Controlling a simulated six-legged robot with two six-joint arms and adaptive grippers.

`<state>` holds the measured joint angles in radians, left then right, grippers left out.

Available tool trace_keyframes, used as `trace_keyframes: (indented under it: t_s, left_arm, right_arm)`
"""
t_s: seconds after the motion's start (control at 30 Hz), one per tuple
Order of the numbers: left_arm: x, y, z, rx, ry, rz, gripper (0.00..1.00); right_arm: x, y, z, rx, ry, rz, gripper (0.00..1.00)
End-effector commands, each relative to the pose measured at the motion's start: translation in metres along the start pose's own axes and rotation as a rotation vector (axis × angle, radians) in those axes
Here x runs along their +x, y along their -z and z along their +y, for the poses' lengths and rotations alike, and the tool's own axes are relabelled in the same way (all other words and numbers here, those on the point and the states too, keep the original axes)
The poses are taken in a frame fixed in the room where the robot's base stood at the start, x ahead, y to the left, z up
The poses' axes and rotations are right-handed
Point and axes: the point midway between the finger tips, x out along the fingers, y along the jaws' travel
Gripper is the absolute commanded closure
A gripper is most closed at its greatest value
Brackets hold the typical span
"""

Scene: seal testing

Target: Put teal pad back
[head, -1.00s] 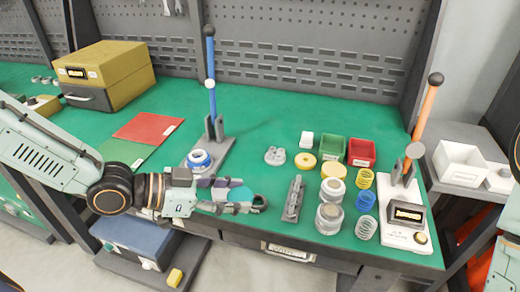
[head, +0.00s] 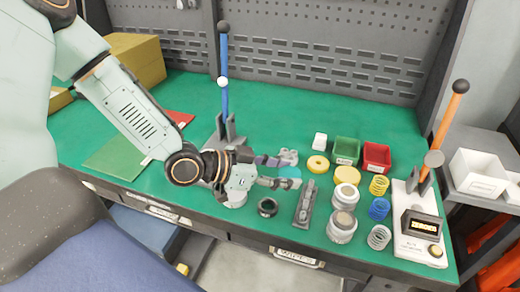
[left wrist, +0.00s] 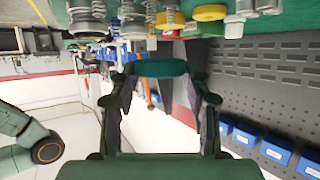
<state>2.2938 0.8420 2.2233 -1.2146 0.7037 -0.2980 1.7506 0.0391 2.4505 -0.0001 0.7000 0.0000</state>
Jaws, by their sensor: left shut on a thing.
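My left gripper (head: 282,172) is shut on the teal pad (head: 290,173), a small rounded piece at the fingertips. In the left wrist view the teal pad (left wrist: 160,68) spans the gap between both fingers of the left gripper (left wrist: 160,76). In the head view the gripper and pad are above the green bench top, close to a grey slotted fixture (head: 306,203). The fingers hide part of the pad. My right gripper is in neither view.
A dark ring (head: 267,207) lies near the front edge. Jars (head: 342,225), springs (head: 379,208), a green bin (head: 346,150) and a red bin (head: 377,156) stand to the right. A blue-handled press (head: 224,85) stands behind my arm. An orange-handled tester (head: 419,226) is at far right.

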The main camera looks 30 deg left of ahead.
Motion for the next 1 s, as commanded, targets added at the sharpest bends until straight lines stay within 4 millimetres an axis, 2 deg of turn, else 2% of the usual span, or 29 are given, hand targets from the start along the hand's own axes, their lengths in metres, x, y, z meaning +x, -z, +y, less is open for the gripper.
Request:
trace_keyframes:
  t_s: [0.3,0.5,0.8,1.0]
  left_arm:
    - [0.010,-0.002,-0.093,-0.155,0.392,-0.003,0.85]
    - [0.008,0.003,-0.145,-0.257,0.637,0.001,0.85]
    - [0.001,0.018,-0.196,-0.395,0.967,0.005,0.85]
    - [-0.006,0.028,-0.210,-0.479,1.165,0.006,0.85]
  right_arm:
    - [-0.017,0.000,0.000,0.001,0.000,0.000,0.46]
    - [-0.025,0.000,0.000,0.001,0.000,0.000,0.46]
    - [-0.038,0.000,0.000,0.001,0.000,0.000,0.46]
    - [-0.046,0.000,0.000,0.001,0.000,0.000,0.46]
